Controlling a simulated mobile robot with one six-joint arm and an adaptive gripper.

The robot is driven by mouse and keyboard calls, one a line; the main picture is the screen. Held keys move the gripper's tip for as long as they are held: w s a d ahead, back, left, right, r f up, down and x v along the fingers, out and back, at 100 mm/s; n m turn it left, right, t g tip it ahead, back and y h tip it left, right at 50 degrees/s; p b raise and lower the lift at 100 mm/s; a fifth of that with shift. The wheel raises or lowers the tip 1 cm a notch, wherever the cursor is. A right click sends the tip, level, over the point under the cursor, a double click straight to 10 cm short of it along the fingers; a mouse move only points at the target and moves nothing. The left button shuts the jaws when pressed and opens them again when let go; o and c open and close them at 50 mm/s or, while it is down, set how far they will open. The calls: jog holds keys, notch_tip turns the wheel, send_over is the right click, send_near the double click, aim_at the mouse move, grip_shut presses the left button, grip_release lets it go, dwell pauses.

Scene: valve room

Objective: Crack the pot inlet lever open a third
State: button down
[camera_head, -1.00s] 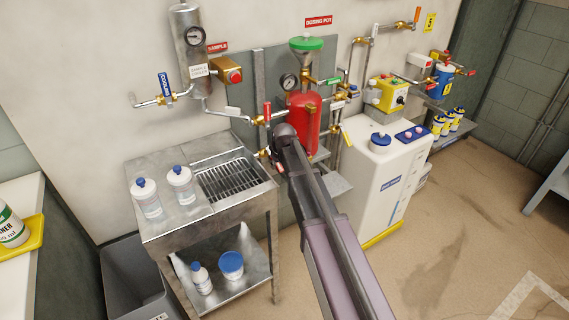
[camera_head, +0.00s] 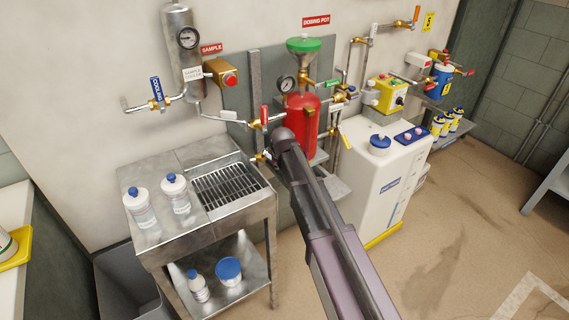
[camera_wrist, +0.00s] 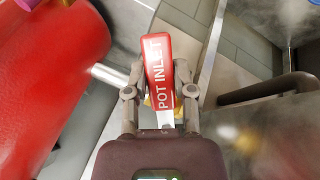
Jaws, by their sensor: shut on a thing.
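The pot inlet lever (camera_wrist: 157,62) has a red sleeve with white "POT INLET" lettering and fills the middle of the wrist view. My gripper (camera_wrist: 163,85) is shut on it, one finger on each side of the sleeve. The red dosing pot (camera_head: 302,118) with a green funnel lid stands on the wall panel; its red side (camera_wrist: 45,80) also fills the left of the wrist view. In the head view my arm's end is in front of the pot's lower left, and my fingers are hidden behind it. The lever's valve body is mostly hidden in the wrist view.
A red-handled lever (camera_head: 265,115) stands upright on the pipe left of the pot. A steel sink bench (camera_head: 160,240) with bottles is at the left. A white tank (camera_head: 385,185) stands to the right.

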jog(key=shift+d, duration=0.1)
jog(key=shift+c, duration=2.3)
grip_release()
jog(key=shift+s+f, duration=0.1)
jog(key=shift+a, duration=0.2)
jog(key=shift+s, duration=0.1)
jog(key=s+d+f+m+g+h, duration=0.1)
jog(key=s+d+m+g, duration=0.35)
jog(key=s+d, duration=0.85)
jog(key=s+d+m+g, duration=0.1)
jog(key=s+d+m, duration=0.7)
jog(key=s+d, duration=0.55)
notch_tip(320, 180, up, 14)
jog(key=s+a+p, duration=0.1)
jog(key=a+p, duration=0.1)
jog(key=p, duration=1.3)
jog(key=shift+r+p, duration=0.25)
jog(key=shift+p, duration=0.1)
